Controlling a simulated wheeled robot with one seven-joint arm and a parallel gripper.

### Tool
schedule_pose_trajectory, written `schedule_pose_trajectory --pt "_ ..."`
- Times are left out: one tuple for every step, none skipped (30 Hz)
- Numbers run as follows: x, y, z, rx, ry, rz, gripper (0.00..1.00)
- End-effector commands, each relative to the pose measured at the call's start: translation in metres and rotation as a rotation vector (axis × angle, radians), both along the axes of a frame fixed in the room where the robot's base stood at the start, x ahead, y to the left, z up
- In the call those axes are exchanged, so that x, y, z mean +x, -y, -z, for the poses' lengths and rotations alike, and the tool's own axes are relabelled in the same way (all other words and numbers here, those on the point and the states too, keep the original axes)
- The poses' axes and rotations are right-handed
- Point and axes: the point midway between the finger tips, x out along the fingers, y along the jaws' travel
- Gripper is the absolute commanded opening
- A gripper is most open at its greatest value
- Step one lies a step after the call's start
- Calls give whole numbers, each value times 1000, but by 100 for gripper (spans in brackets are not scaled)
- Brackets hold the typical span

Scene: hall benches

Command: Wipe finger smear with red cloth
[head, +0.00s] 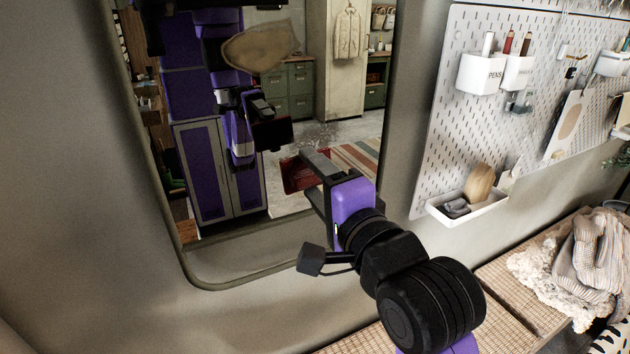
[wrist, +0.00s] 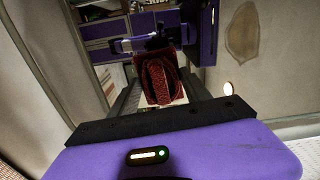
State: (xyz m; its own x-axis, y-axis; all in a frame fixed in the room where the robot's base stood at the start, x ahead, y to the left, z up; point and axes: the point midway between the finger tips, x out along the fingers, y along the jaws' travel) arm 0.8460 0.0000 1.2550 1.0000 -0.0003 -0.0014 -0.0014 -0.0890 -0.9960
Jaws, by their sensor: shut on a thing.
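The red cloth (head: 297,177) is held at the fingertips of my gripper (head: 305,172), in front of the mirror's lower right part. The finger smear (head: 257,48) is a tan-brown oval patch on the upper part of the mirror (head: 345,145). It lies above and left of my gripper in the head view. The smear also shows at the upper right of the wrist view (wrist: 242,32). My gripper is clear of it. Whether the cloth touches the glass cannot be told.
The mirror has a rounded frame and reflects my purple body and a room with green cabinets. A white pegboard (head: 465,125) with cups and a small tray (head: 467,212) is on the wall at right. A woven bench (head: 520,290) with a striped garment (head: 600,250) stands below.

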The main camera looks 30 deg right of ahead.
Motion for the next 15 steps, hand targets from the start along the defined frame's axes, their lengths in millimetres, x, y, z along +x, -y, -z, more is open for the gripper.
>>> schedule_pose_trajectory --pt "2 0 0 0 2 0 23" --pt "3 0 0 0 3 0 23" --pt "6 0 0 0 4 0 23" --pt "8 0 0 0 4 0 23" --pt "10 0 0 0 4 0 23" --pt "14 0 0 0 3 0 23" --pt "17 0 0 0 4 0 23" --pt "20 0 0 0 4 0 23" --pt "24 0 0 0 4 0 23" --pt "27 0 0 -1 4 0 23" --pt "30 0 0 -1 4 0 23" --pt "35 0 1 -1 3 0 23" --pt "37 0 0 -1 4 0 23" --pt "40 0 0 -1 4 0 23" --pt "44 0 1 -1 3 0 23"
